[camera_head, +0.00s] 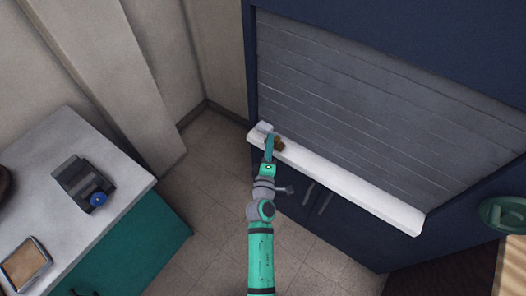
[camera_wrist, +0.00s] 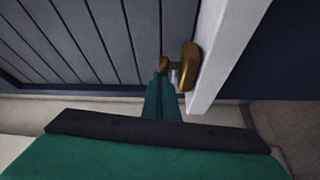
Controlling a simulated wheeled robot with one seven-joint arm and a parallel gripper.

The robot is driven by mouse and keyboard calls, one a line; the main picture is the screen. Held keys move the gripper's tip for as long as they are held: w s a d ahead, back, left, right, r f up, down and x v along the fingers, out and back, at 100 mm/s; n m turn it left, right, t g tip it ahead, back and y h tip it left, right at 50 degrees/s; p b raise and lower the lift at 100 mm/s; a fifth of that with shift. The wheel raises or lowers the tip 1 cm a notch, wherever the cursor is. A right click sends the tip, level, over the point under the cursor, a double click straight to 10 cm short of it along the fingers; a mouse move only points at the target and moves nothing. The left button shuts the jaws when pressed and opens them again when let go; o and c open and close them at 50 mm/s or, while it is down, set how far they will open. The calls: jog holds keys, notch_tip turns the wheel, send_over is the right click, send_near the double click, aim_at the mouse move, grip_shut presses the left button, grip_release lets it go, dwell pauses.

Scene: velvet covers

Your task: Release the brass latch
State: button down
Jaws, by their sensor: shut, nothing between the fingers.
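The brass latch (camera_head: 279,144) sits at the left end of the white ledge (camera_head: 345,185), at the foot of a grey slatted shutter (camera_head: 375,100). In the wrist view the latch (camera_wrist: 190,62) has a rounded plate on the white ledge and a short arm pointing left. My gripper (camera_head: 269,142) is shut and empty, with its tips at the latch. In the wrist view the fingertips (camera_wrist: 163,80) are just below the latch's arm. I cannot tell whether they touch it.
A dark blue cabinet (camera_head: 300,205) with two handles surrounds the shutter. A counter (camera_head: 60,150) at left holds a dark device (camera_head: 80,182) with a blue knob and a framed tray (camera_head: 25,265). A green round object (camera_head: 503,215) is at right. Tiled floor (camera_head: 205,200) lies between.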

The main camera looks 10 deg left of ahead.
jog(key=s+a, duration=0.3)
jog(key=s, duration=0.6)
jog(key=shift+a, duration=0.25)
jog(key=shift+r, duration=0.1)
dwell(0.4)
jog(key=s+d+f+m+g, duration=0.2)
jog(key=s+f+m, duration=0.2)
jog(key=s, duration=0.7)
jog(key=s+d+r+m, duration=0.2)
jog(key=s+m, duration=0.2)
jog(key=s, duration=0.3)
jog(key=s+d+r+m, duration=0.2)
jog(key=s+m, duration=0.2)
jog(key=s, duration=0.4)
jog(key=s+d+r+m+g, duration=0.1)
jog(key=s+d+r+m, duration=0.1)
jog(key=s, duration=0.6)
jog(key=shift+s+d+r+m, duration=0.3)
jog(key=shift+r+m, duration=0.3)
jog(key=shift+m, duration=0.5)
